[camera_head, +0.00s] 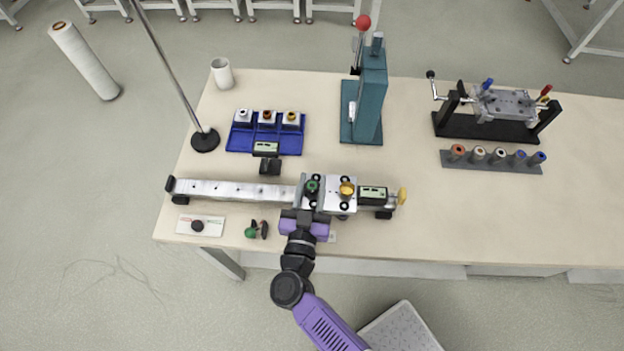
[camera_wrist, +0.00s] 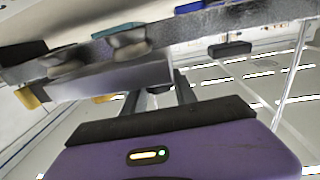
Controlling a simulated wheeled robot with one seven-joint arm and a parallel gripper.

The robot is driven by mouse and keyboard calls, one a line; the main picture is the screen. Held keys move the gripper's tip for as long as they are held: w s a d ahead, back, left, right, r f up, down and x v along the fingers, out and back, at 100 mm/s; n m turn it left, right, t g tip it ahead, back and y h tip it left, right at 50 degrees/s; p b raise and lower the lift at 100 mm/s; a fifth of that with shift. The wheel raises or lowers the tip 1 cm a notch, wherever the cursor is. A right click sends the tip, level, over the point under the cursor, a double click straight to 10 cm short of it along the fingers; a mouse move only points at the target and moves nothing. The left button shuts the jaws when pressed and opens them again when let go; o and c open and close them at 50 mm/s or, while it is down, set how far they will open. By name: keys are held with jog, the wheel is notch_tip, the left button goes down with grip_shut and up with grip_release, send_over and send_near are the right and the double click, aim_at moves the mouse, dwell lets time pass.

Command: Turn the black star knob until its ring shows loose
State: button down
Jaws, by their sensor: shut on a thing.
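A metal rail track (camera_head: 240,189) lies along the front of the bench, with a metal carriage (camera_head: 330,207) at its right part. My gripper (camera_head: 303,209) reaches the carriage's front side from below. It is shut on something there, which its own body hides. In the wrist view, two grey fingers (camera_wrist: 160,97) rise behind a metal plate edge (camera_wrist: 115,85); their tips are hidden. No black star knob or ring state is clearly visible at the grip.
A white card (camera_head: 183,221) with red and green marks carries a black round piece (camera_head: 198,226). A green and black part (camera_head: 256,230) lies left of my gripper. A blue tray (camera_head: 237,142), teal press (camera_head: 372,95) and black fixture (camera_head: 487,127) stand farther back. The bench right of the rail is clear.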

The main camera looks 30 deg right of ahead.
aim_at(314, 193)
jog(key=n+t+y+p, duration=0.1)
jog(key=n+y, duration=0.1)
jog(key=shift+s+a+r+t+y+p, duration=0.1)
jog(key=shift+r+t+y+p, duration=0.05)
jog(key=shift+t+y+p, duration=0.2)
jog(key=shift+n+t+y, duration=0.85)
jog(key=shift+n+y, duration=0.35)
jog(key=shift+y, duration=0.75)
jog(key=c, duration=1)
grip_release()
jog(key=v, duration=0.2)
jog(key=b+v, duration=0.1)
jog(key=v, duration=0.3)
jog(key=shift+s+f+b, duration=0.3)
jog(key=shift+s+b, duration=0.05)
jog(key=shift+b, duration=0.05)
jog(key=shift+s+a+r, duration=0.1)
jog(key=shift+s+a, duration=0.1)
jog(key=shift+s, duration=0.25)
